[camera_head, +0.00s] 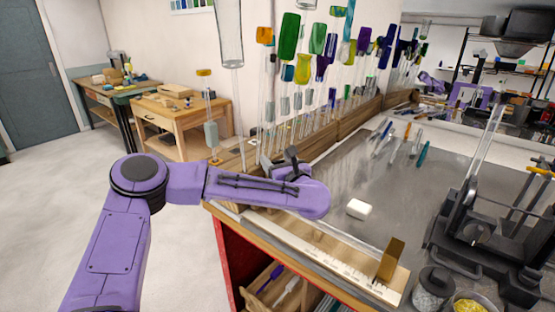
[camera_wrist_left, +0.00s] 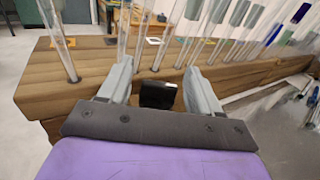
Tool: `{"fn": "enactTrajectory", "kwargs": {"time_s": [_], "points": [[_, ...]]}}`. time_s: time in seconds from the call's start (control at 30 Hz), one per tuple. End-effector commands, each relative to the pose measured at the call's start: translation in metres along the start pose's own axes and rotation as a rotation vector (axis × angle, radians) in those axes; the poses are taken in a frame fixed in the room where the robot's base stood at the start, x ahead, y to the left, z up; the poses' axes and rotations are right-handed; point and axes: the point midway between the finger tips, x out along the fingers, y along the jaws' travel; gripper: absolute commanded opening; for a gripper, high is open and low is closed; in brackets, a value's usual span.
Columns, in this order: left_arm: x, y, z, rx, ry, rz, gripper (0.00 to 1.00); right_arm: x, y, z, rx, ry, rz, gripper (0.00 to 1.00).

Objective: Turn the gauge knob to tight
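I cannot make out a gauge knob for certain. A brass block (camera_head: 391,260) stands upright at the right end of a pale ruler strip (camera_head: 325,255) along the bench's front edge. My left gripper (camera_head: 281,161) is at the left end of the bench, by the wooden rod rack, away from the brass block. In the left wrist view its two grey fingers (camera_wrist_left: 160,90) are spread apart. A small black block (camera_wrist_left: 158,95) shows between them, close to the rack's wood; I cannot tell whether they touch it. My right gripper is not in view.
The wooden rack (camera_head: 235,160) holds several upright glass rods and tubes with coloured tops. A white block (camera_head: 358,209) and several pens (camera_head: 385,135) lie on the grey bench top (camera_head: 340,175). A black machine (camera_head: 490,225) and jars (camera_head: 432,288) stand at right.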

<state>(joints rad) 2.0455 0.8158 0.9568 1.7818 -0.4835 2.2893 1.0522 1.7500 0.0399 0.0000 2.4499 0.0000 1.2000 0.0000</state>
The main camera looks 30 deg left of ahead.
Motion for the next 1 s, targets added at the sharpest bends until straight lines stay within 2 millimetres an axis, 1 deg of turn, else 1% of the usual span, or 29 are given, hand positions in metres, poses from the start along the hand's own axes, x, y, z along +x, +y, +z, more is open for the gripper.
{"fn": "enactTrajectory", "kwargs": {"time_s": [0.03, 0.07, 0.1, 0.13, 0.17, 0.33, 0.47, 0.8, 1.0], "points": [[0.000, 0.000, 0.000, 0.000, 0.000, 0.000, 0.51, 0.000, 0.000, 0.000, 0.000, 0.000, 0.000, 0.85], [0.000, 0.000, 0.000, 0.000, 0.000, 0.000, 0.41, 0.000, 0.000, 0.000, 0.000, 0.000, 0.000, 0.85], [0.000, 0.000, 0.000, 0.000, 0.000, 0.001, 0.28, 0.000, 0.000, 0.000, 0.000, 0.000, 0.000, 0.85], [0.000, 0.000, 0.000, 0.000, 0.000, 0.001, 0.18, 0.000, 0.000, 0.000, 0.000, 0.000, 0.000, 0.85], [0.000, 0.000, 0.000, 0.000, 0.000, 0.001, 0.12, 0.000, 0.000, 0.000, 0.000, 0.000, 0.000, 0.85], [0.000, 0.000, -0.001, 0.000, 0.000, 0.005, 0.12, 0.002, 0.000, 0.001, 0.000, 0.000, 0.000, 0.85], [0.000, 0.000, -0.003, -0.001, -0.002, 0.033, 0.12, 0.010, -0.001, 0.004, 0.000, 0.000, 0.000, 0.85], [-0.001, 0.000, -0.006, -0.004, -0.004, 0.234, 0.12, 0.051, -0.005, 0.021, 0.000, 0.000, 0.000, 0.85], [-0.001, 0.001, -0.004, -0.003, -0.003, 0.362, 0.12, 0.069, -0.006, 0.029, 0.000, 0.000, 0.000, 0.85]]}}
